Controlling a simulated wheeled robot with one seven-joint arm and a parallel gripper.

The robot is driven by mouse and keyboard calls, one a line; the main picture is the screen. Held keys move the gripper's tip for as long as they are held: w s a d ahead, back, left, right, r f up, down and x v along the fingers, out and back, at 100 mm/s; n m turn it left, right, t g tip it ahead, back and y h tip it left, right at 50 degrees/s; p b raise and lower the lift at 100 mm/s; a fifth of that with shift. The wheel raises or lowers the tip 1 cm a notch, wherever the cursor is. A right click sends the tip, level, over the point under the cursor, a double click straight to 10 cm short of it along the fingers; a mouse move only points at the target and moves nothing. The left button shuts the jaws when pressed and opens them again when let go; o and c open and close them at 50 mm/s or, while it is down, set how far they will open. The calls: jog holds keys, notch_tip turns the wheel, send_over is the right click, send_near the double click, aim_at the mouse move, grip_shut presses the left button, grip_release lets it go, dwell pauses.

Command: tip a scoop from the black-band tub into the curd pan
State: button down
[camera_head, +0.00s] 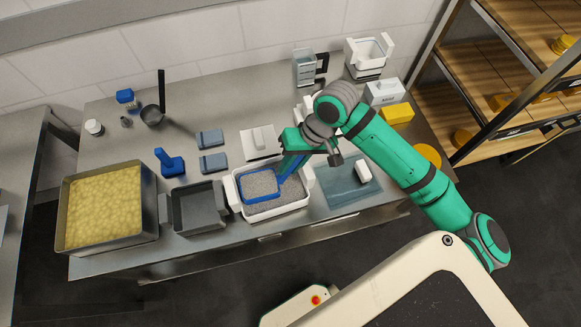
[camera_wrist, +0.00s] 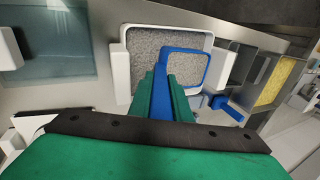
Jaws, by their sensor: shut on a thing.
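My gripper (camera_head: 291,158) is shut on the handle of a blue scoop (camera_head: 280,183), above a white tub of grey grains (camera_head: 303,201). The scoop's square blue rim lies over the grains inside the tub, with grey grains showing within it; how full it is I cannot tell. The wrist view shows my gripper (camera_wrist: 160,84), the scoop (camera_wrist: 165,62) and the tub (camera_wrist: 121,72). No black band can be made out on this tub. The curd pan (camera_head: 112,248), a square steel pan of yellow curds, stands at the far left; part of it shows in the wrist view (camera_wrist: 246,82).
An empty grey pan (camera_head: 197,206) stands between tub and curd pan. A blue upright-handled tool (camera_head: 171,163) and two grey-blue blocks (camera_head: 211,138) lie behind. Another white tub (camera_head: 367,68), with a dark band low down, stands at the back right. A translucent mat (camera_head: 345,193) lies right of the grain tub.

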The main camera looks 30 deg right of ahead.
notch_tip(320, 180, up, 13)
jog(key=shift+r, duration=0.2)
dwell(1.1)
dwell(1.0)
